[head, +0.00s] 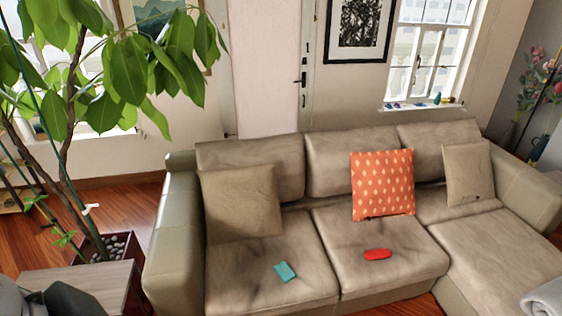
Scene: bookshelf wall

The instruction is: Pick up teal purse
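The teal purse (285,271) is a small, flat, blue-green item. It lies on the left seat cushion of the beige sofa (173,257), towards the cushion's front. Nothing covers it and nothing touches it except the cushion. Neither of my grippers can be made out in the head view.
A red item (376,254) lies on the middle seat. An orange patterned pillow (382,184) and beige pillows lean on the backrests. A wooden table (95,283) and a leafy potted plant (65,135) stand left. Wooden floor (130,208) shows between plant and sofa.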

